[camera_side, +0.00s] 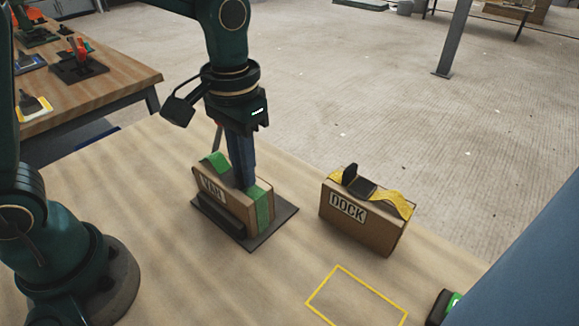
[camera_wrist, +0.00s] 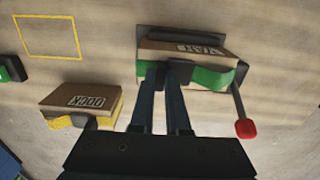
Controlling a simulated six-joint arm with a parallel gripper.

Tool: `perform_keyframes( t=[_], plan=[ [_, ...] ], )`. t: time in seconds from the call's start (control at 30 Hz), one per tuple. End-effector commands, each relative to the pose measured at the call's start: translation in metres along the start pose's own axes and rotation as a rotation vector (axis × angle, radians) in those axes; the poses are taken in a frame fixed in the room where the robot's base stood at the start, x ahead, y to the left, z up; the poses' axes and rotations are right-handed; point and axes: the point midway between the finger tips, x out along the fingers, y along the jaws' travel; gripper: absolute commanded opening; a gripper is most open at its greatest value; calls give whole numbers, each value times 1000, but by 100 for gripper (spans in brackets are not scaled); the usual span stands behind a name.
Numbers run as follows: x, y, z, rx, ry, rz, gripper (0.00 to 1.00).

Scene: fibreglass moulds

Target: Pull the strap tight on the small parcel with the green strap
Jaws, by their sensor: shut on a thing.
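The small parcel (camera_side: 210,185) with the green strap (camera_side: 263,205) is a brown box with a white label, standing upright on a dark base plate (camera_side: 272,232). The strap arches up loose from the top at the parcel's left end in the side view; this slack shows at the right in the wrist view (camera_wrist: 212,78). My gripper (camera_side: 244,184) points down onto the top of the parcel. In the wrist view its fingers (camera_wrist: 165,70) close around a dark buckle part (camera_wrist: 182,69) on the strap. The fingers partly hide the buckle.
A second parcel (camera_side: 363,237), labelled DOCK, with a yellow strap and black buckle, stands to the right. A rod with a red knob (camera_wrist: 246,128) rises beside the green-strapped parcel. A yellow outlined rectangle (camera_side: 325,280) on the table is empty. A green-topped black device (camera_side: 440,307) sits near the right edge.

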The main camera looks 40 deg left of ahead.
Motion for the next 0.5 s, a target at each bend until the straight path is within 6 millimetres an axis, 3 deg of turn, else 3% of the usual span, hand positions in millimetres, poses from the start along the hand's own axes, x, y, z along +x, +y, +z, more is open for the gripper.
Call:
perform_keyframes(
  t=[0.37, 0.5],
  plan=[
    [-1, 2, 0, 1, 2, 1, 0],
    [-1, 20, -2, 6, 3, 2, 0]
  ],
)
